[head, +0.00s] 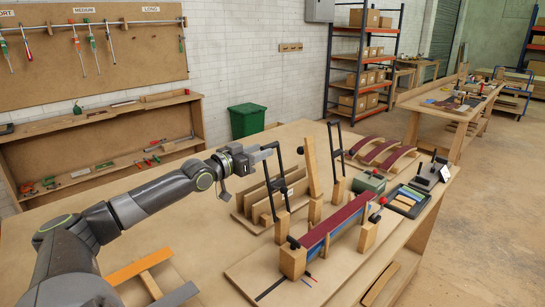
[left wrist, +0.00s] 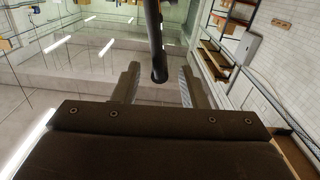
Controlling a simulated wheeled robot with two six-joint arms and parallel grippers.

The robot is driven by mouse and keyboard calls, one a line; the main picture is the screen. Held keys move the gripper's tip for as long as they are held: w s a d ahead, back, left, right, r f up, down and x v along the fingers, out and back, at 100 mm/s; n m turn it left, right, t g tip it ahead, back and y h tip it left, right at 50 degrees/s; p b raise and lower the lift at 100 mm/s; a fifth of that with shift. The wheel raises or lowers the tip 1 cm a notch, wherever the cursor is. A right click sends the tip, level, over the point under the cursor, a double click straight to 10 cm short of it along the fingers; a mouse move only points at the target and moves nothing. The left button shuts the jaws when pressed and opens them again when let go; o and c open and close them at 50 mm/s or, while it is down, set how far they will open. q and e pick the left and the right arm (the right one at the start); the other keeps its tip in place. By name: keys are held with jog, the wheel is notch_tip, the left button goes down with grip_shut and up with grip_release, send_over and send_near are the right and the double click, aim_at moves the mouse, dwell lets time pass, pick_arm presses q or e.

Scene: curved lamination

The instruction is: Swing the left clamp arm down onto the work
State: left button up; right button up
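The left clamp arm (head: 284,182) is a black bar frame standing raised, with its lower end near a wooden post of the jig. My left gripper (head: 265,151) is at the top end of this arm. In the left wrist view a black rod with a rounded end (left wrist: 159,45) lies between the two spread fingers (left wrist: 160,88), with gaps showing on both sides. The work, a long dark red strip stack with a blue edge (head: 335,222), lies along the wooden jig board (head: 248,275). My right gripper is not in view.
A second black clamp arm (head: 337,150) stands raised further back. A tilted wooden piece (head: 312,166) rises between them. Curved red laminations (head: 385,151), a green box (head: 370,182) and a tool tray (head: 408,201) lie to the right.

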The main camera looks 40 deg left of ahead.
aim_at(276, 145)
pick_arm(q)
jog(key=shift+w+d, duration=0.15)
jog(key=shift+w, duration=1.25)
jog(key=shift+w+d, duration=0.1)
jog(key=shift+w, duration=1.3)
grip_shut()
